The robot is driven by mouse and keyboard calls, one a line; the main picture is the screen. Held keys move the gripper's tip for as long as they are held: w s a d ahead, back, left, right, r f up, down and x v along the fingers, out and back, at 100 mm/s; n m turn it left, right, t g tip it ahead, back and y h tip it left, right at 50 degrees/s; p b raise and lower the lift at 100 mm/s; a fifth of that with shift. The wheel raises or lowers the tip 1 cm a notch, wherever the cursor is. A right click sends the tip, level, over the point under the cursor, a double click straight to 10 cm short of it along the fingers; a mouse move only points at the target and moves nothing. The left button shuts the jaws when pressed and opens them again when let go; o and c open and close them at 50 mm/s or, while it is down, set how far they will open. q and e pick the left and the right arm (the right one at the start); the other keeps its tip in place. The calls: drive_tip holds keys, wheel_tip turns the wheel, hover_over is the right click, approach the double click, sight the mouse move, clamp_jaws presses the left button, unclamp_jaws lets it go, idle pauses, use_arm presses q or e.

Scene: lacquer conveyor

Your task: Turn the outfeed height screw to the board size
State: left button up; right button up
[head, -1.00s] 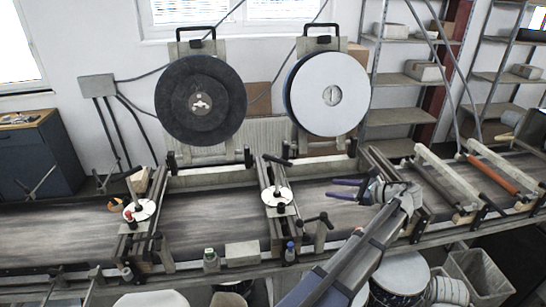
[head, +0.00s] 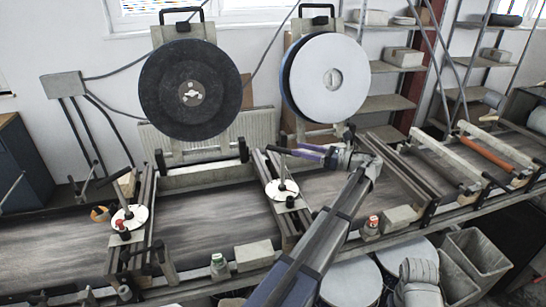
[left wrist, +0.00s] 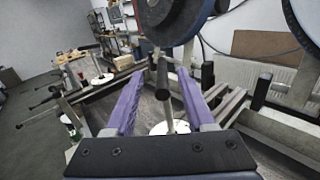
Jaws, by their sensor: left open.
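Two height screws stand on the conveyor, each an upright post with a crank on a white disc. The right screw's white disc (head: 283,190) lies on a frame between the grinding heads; the left screw's disc (head: 130,218) lies at the left frame. I cannot tell by a label which is the outfeed screw. My left gripper (head: 297,151) is open, its purple fingers pointing left beside the top of the right screw. My right gripper is not seen.
A black disc (head: 191,90) and a white disc (head: 331,78) hang upright behind the belt (head: 215,215).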

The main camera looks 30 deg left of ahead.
sight(279, 150)
use_arm(q)
drive_tip(key=shift+s+a+f+b, duration=0.25)
drive_tip(key=shift+a+f, duration=0.1)
drive_tip(key=shift+a, duration=1.05)
drive_tip(key=shift+s+a+f+b, duration=0.25)
drive_tip(key=shift+a+f, duration=0.1)
drive_tip(key=shift+a, duration=1.05)
drive_tip(key=shift+s+a+f+b, duration=0.25)
drive_tip(key=shift+a+f, duration=0.1)
drive_tip(key=shift+a, duration=1.05)
clamp_jaws()
